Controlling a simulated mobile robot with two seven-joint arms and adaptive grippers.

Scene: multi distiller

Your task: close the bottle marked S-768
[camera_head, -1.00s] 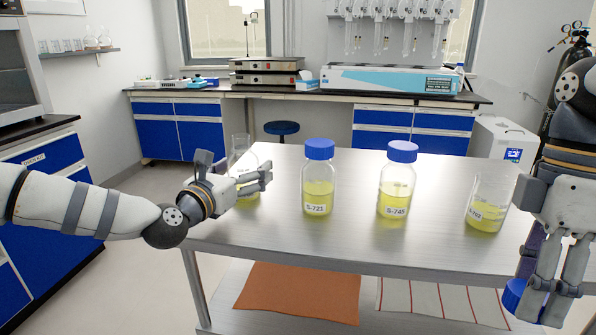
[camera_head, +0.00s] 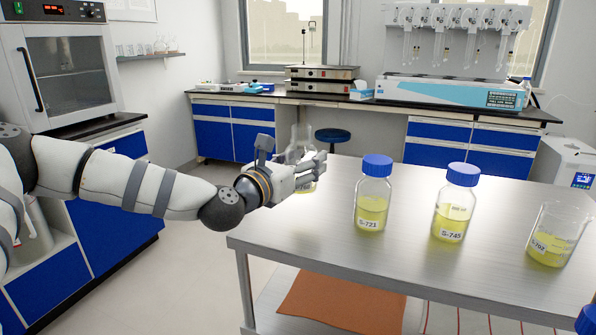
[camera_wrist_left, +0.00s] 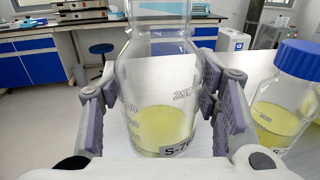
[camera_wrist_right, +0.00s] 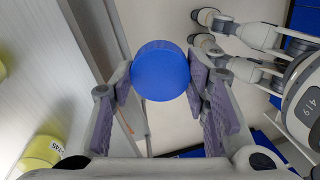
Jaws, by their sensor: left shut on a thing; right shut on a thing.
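The held bottle (camera_head: 300,140) is clear glass with yellow liquid and stands upright near the table's left edge. My left gripper (camera_head: 318,172) is shut around the bottle's body. I cannot tell whether its base touches the table. My right gripper (camera_wrist_right: 162,82) is shut on a blue screw cap (camera_wrist_right: 160,68). Part of a blue cap (camera_head: 587,320) shows at the head view's lower right corner.
The table's front middle is clear.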

